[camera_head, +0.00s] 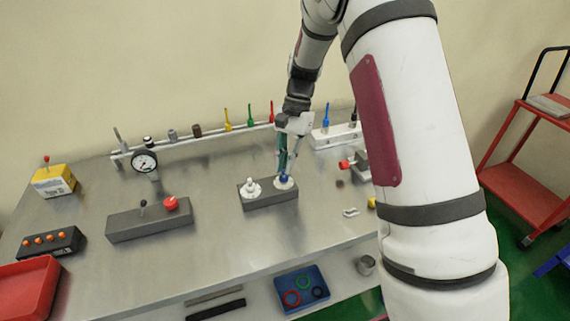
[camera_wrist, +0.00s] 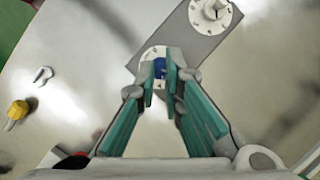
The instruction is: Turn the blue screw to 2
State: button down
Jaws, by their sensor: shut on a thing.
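The blue screw (camera_wrist: 159,68) sits on a white numbered dial (camera_wrist: 151,55) at the right end of a grey block (camera_head: 268,200). My gripper (camera_head: 287,170) reaches down over the dial from above. In the wrist view its two teal fingers (camera_wrist: 160,87) stand on either side of the blue screw and are shut on it. The fingers hide part of the dial, and I cannot read which number the screw points to. A second white dial with a white knob (camera_wrist: 215,10) is at the block's left end.
A grey box with a red button (camera_head: 170,203) stands to the left. A pressure gauge (camera_head: 145,161) and a rail of coloured tools (camera_head: 228,120) are behind. A red-knobbed fixture (camera_head: 345,165) and a small wrench (camera_head: 351,212) lie right. Bare table surrounds the block.

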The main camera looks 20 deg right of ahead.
jog(key=shift+w+a+n+g+h+b, duration=0.1)
jog(key=shift+n+g+h+b, duration=0.15)
jog(key=shift+n, duration=0.7)
jog(key=shift+w+a+n+g+h+b, duration=0.15)
jog(key=shift+n+h+b, duration=0.2)
jog(key=shift+n, duration=0.6)
jog(key=shift+r, duration=0.1)
jog(key=c, duration=1.7)
grip_release()
jog(key=shift+s, duration=0.1)
jog(key=shift+d, duration=0.1)
jog(key=v, duration=1.2)
